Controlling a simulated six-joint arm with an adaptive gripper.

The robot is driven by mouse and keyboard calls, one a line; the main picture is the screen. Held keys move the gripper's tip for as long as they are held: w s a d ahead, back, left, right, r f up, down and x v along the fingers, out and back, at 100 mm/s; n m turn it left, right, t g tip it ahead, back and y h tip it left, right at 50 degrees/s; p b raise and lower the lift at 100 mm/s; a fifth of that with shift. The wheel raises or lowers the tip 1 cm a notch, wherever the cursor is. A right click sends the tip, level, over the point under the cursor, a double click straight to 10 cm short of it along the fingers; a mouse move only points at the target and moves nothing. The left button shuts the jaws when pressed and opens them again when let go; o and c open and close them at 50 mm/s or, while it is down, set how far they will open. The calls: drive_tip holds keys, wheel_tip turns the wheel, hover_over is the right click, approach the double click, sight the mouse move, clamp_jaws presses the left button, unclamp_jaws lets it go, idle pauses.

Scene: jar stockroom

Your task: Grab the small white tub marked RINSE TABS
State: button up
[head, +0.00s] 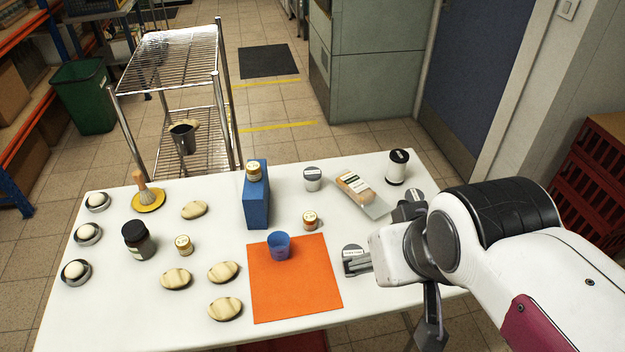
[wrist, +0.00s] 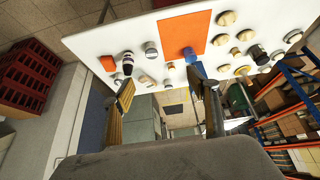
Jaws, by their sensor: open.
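Three grey-lidded tubs with pale labels stand on the white table: one (head: 313,180) at the back middle with a white body, one (head: 353,258) at the right of the orange mat, and one (head: 416,195) at the right edge, partly hidden by my arm. The print is too small to read, so I cannot tell which is marked RINSE TABS. My gripper (wrist: 162,90) is open and empty in the wrist view, its fingers apart. There, a grey-lidded tub (wrist: 150,50) shows beyond the fingers. In the head view my wrist covers the table's right side.
The orange mat (head: 295,298) holds a blue cup (head: 278,246). A blue box (head: 257,205) with a small jar on top stands behind it. A packet (head: 357,190) and a black-topped white container (head: 397,167) stand at the back right. Stones and jars occupy the left side.

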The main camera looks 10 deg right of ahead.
drive_tip(key=w+t, duration=0.2)
drive_tip(key=w, duration=1.5)
drive_tip(key=n+t, duration=0.1)
drive_tip(key=t, duration=0.3)
hover_over(315, 179)
drive_tip(key=s, duration=0.9)
wheel_tip(315, 179, down, 18)
drive_tip(key=shift+n+t+y, duration=0.3)
drive_tip(key=shift+t+y, duration=0.2)
drive_tip(key=shift+t, duration=0.3)
drive_tip(key=w+f, duration=0.1)
drive_tip(key=f, duration=0.3)
drive_tip(key=w+f, duration=0.2)
drive_tip(key=f, duration=0.1)
drive_tip(key=w+f, duration=0.1)
drive_tip(key=f, duration=0.3)
drive_tip(key=shift+w+d+f, duration=0.15)
drive_tip(key=shift+f, duration=0.15)
drive_tip(key=shift+w, duration=0.15)
drive_tip(key=shift+x, duration=1.15)
drive_tip(key=shift+w, duration=0.15)
drive_tip(key=shift+x, duration=2.45)
